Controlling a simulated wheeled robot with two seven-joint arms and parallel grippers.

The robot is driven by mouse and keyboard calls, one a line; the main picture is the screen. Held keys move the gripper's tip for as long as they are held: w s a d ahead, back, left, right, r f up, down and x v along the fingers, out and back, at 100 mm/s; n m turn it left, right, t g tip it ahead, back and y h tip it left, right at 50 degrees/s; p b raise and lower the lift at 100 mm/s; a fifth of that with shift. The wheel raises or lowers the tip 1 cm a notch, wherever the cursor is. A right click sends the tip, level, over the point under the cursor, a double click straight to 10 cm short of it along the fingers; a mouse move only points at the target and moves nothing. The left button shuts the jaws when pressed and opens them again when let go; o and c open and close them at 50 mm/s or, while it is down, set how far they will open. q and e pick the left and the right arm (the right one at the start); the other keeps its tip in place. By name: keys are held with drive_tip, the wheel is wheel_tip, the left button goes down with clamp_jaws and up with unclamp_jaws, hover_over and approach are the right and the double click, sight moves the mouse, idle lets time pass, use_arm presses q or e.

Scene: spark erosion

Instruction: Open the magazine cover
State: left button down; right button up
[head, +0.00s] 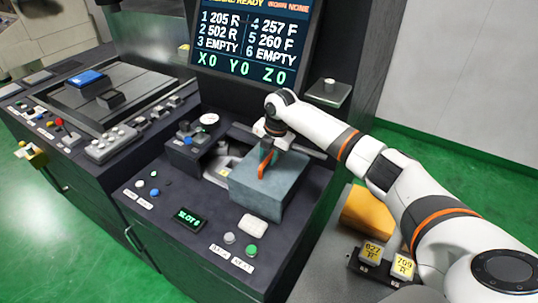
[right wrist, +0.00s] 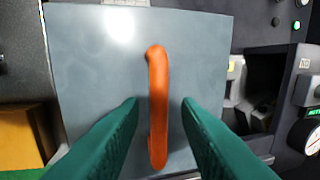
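The magazine cover (head: 268,186) is a blue-grey box lid on the dark machine front, and it looks closed. Its orange handle (head: 265,158) stands on top; in the right wrist view the handle (right wrist: 158,105) is a long upright bar across the grey cover (right wrist: 95,80). My right gripper (head: 270,144) is above the cover at the handle. In the right wrist view its two green fingers (right wrist: 160,106) are open, one on each side of the handle, with a gap on both sides. My left gripper is not in view.
A screen (head: 255,40) stands behind the cover. A dial gauge (head: 208,119) is left of it, and buttons and a small "SLOT" display (head: 188,217) are in front. At right, an orange block (head: 366,212) and labelled blocks (head: 401,264) lie on a grey surface beneath my right arm.

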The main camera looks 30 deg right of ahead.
idle(0.3)
drive_tip(key=shift+s+r, duration=0.1)
drive_tip(key=shift+r, duration=0.25)
wheel_tip(320, 180, up, 11)
drive_tip(key=s+d+b, duration=0.1)
drive_tip(key=s+b, duration=0.1)
drive_tip(key=b, duration=0.1)
drive_tip(key=shift+b, duration=0.4)
drive_tip(key=shift+d, duration=0.1)
